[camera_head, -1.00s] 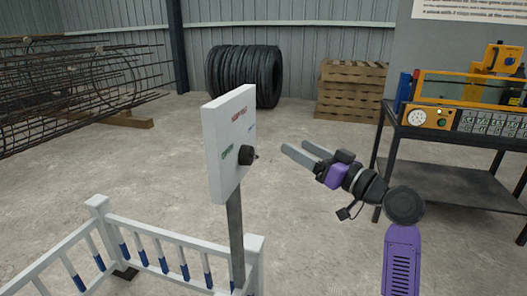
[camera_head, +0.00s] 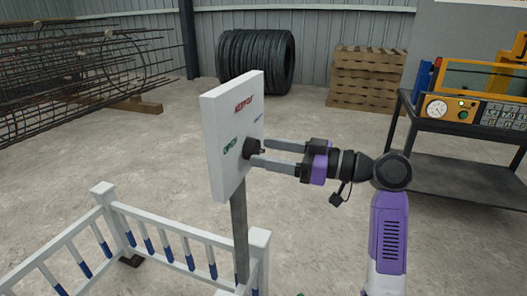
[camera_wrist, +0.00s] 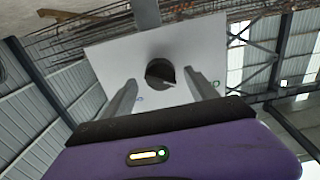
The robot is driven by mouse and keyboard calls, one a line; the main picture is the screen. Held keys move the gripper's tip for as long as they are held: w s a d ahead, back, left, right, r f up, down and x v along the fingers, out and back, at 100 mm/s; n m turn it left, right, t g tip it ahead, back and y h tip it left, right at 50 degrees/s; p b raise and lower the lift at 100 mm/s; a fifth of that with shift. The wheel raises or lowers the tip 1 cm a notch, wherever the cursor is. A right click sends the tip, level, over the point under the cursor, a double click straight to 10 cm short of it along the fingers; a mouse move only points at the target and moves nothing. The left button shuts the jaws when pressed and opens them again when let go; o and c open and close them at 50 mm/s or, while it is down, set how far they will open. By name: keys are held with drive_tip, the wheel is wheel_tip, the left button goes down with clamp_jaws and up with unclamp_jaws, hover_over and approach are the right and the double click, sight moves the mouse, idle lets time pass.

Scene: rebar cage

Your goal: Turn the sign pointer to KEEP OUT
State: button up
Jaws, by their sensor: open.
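The white sign board (camera_head: 222,140) stands on a grey post (camera_head: 240,235). It carries red lettering (camera_head: 243,104) at the top, green lettering (camera_head: 230,146) at the left and small bluish lettering (camera_head: 258,117) at the right. The black pointer knob (camera_head: 252,148) sits at the middle of the face; it also shows in the wrist view (camera_wrist: 160,73). Which label its tip points at I cannot tell. My gripper (camera_head: 258,153) is open and level, its fingertips close in front of the knob. In the wrist view the knob lies between and beyond the two fingers, and contact is not visible.
A white fence (camera_head: 185,236) with blue marks runs around the post's foot. A dark workbench (camera_head: 450,145) with a yellow gauge panel stands at the right. Rebar cages (camera_head: 80,75), a black coil (camera_head: 256,70) and stacked pallets (camera_head: 367,78) are behind. Floor between is clear.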

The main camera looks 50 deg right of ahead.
drive_tip(key=shift+x, duration=0.85)
drive_tip(key=c, duration=1.4)
drive_tip(key=shift+o, duration=0.2)
